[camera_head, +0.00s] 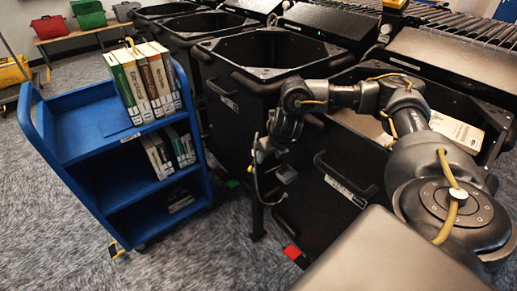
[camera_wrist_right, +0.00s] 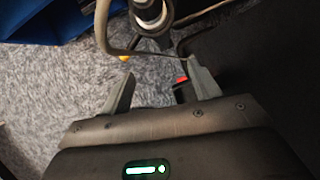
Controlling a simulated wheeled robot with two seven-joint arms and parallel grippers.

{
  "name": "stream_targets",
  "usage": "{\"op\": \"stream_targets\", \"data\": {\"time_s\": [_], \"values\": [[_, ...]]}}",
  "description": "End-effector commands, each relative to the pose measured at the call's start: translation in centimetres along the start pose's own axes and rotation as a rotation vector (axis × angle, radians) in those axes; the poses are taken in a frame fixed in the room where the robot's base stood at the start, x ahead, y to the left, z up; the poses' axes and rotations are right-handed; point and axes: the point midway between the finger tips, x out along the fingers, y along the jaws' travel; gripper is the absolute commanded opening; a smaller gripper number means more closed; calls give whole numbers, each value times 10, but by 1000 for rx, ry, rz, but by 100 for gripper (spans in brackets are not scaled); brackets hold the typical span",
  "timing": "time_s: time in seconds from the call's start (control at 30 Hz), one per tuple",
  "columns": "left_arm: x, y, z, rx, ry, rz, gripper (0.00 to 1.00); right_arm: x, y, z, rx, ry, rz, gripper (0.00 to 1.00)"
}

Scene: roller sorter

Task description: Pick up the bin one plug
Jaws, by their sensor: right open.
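My right gripper (camera_head: 272,165) hangs in front of the black bins, between them and the blue cart. In the right wrist view my right gripper (camera_wrist_right: 160,84) shows its two grey fingers spread, with only carpet and a small red patch seen between them. A dark cylindrical part with pale rings (camera_wrist_right: 151,18), possibly the plug, lies beyond the fingertips at the top of that view. A thin curved cable or wire (camera_wrist_right: 108,45) loops beside it. I cannot tell for sure which part is the bin one plug. My left gripper is out of view.
A blue cart (camera_head: 95,150) with books (camera_head: 146,80) stands left. Black bins (camera_head: 262,50) stand in a row along the sorter (camera_head: 450,57); one by my right arm holds a pale book (camera_head: 456,131). A red pedal-like part (camera_head: 292,252) is low at a bin. Carpet (camera_head: 215,245) is clear between.

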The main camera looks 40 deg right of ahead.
Motion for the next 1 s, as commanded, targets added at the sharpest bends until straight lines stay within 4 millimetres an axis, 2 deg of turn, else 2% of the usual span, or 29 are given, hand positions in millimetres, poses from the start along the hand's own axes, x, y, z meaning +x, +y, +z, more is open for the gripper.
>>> {"op": "stream_targets", "data": {"time_s": [0.1, 0.3, 0.57, 0.77, 0.9, 1.0], "values": [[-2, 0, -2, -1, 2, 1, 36, 9, 0, 23, 4, -2, 0, 62], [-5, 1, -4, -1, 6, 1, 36, 18, 0, 44, 2, -1, 0, 62], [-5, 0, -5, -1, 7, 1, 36, 21, 1, 51, 2, -1, 1, 62], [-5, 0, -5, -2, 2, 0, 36, 32, 1, 79, 4, -3, 1, 62], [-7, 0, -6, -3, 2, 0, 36, 54, 0, 75, 3, 2, 0, 62], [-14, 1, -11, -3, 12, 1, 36, 61, 0, 76, 2, 0, 0, 62]]}}
